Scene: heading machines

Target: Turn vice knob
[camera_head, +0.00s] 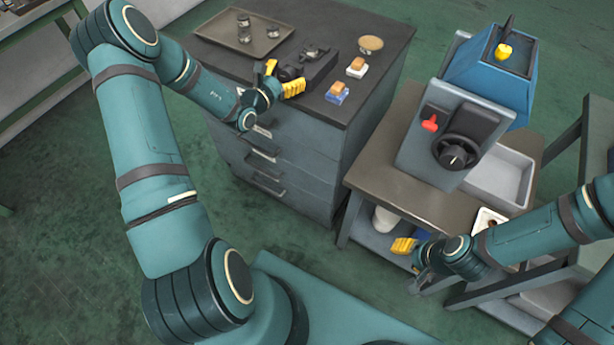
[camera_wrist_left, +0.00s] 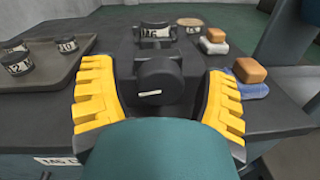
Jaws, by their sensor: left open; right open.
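The dark vice (camera_head: 312,58) stands on the black top of the drawer cabinet. Its round black knob (camera_wrist_left: 159,82), with a short pale mark on its face, is centred in the left wrist view. My left gripper (camera_wrist_left: 160,105) is open, with one yellow finger on each side of the knob and visible gaps to it. In the head view my left gripper (camera_head: 282,80) is at the vice's near left end and partly hides the knob. My right gripper (camera_head: 408,248) is open and empty, low in front of the brown side table, away from the vice.
A tray (camera_head: 213,39) with small labelled weights lies left of the vice. Two sponge-topped blocks (camera_head: 337,92) (camera_head: 357,68) and a round tan disc (camera_head: 371,44) lie to its right. A blue and grey machine (camera_head: 470,115) with a black handwheel stands on the side table (camera_head: 395,165).

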